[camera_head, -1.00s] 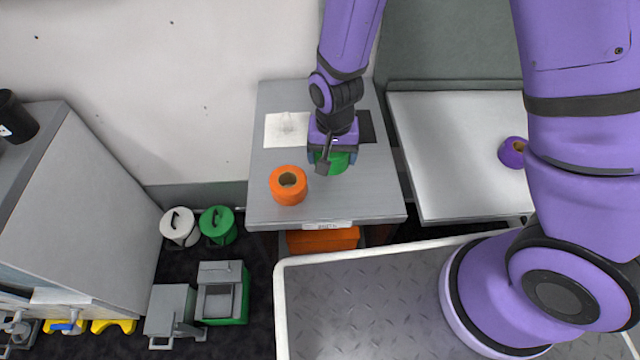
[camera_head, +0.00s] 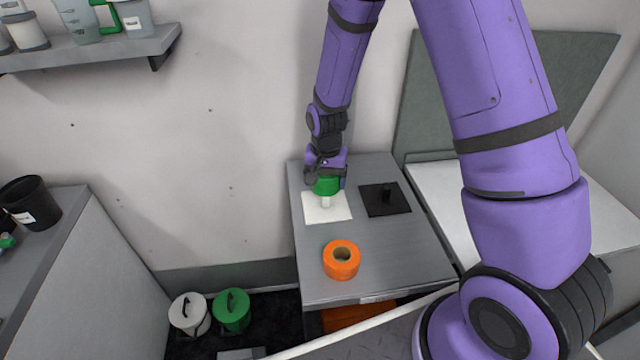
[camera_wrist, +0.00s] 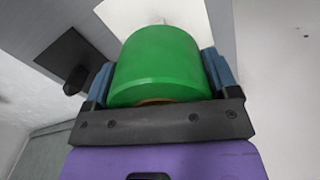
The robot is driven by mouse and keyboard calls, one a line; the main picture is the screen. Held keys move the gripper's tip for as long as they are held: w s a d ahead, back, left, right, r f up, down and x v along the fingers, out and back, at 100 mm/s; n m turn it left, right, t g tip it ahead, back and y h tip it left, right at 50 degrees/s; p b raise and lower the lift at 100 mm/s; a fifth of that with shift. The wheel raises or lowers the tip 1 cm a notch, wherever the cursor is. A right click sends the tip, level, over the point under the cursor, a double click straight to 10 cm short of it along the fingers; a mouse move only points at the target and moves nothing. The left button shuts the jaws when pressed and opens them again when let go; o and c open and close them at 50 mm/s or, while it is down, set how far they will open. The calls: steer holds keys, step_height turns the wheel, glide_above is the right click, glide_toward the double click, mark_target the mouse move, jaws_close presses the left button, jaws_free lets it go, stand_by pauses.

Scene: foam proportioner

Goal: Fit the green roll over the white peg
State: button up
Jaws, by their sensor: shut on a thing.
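My gripper (camera_head: 326,180) is shut on the green roll (camera_head: 326,187) and holds it over the white base plate (camera_head: 341,207) at the back left of the grey table. The white peg (camera_head: 325,202) shows just below the roll; I cannot tell whether its top is inside the roll. In the wrist view the green roll (camera_wrist: 160,68) sits between both blue-grey fingers and hides most of the peg. Beyond it the white plate (camera_wrist: 118,18) shows in part.
A black plate (camera_head: 372,209) with a black peg (camera_head: 387,194) lies right of the white one. An orange roll (camera_head: 341,260) stands on the table (camera_head: 400,258) nearer the front. A wall rises behind the table. Green and white canisters stand on the floor at left.

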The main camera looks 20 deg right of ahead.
mark_target(325, 205)
steer(key=shift+f, duration=2.8)
steer(key=shift+f, duration=0.6)
steer(key=o, duration=0.7)
steer(key=shift+r, duration=0.1)
steer(key=shift+r, duration=5.4)
